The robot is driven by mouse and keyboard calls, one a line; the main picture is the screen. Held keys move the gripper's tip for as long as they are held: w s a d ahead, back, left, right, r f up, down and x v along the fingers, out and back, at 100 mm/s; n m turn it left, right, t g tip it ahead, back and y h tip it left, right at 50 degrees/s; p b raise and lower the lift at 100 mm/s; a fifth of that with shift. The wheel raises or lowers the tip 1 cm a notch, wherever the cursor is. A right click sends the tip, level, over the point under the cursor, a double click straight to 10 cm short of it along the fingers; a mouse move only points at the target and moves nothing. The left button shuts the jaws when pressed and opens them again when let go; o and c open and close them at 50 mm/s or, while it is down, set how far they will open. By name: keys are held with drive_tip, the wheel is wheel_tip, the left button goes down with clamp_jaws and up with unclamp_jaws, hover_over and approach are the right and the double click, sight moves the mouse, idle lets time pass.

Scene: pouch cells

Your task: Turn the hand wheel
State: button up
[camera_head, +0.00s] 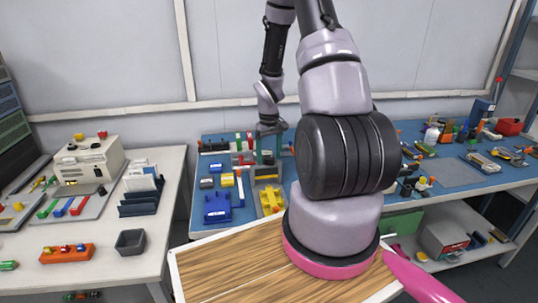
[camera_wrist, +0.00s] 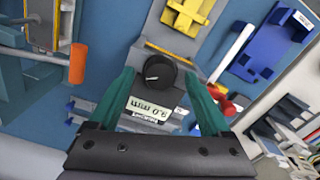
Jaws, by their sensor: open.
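A black round hand wheel (camera_wrist: 160,72) with a white pointer line is on a grey machine (camera_wrist: 178,45) in the wrist view. A white label reading about 0.9 mm lies just below the wheel. My gripper (camera_wrist: 159,79) is open, with one teal finger to the left of the wheel and one to the right. Gaps seem to show on both sides; contact cannot be told. In the head view my gripper (camera_head: 268,147) is small, over the machine (camera_head: 265,171) on the blue bench. The wheel cannot be made out there.
A yellow holder (camera_head: 271,200) and a blue holder (camera_head: 217,207) stand at the bench front. In the wrist view an orange-ended handle (camera_wrist: 78,62) is left and a red-ended part (camera_wrist: 228,108) is right of the fingers. A white table (camera_head: 110,235) stands left.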

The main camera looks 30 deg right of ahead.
sight(269, 157)
wheel_tip(269, 157, up, 11)
idle(0.4)
drive_tip(key=shift+f, duration=0.1)
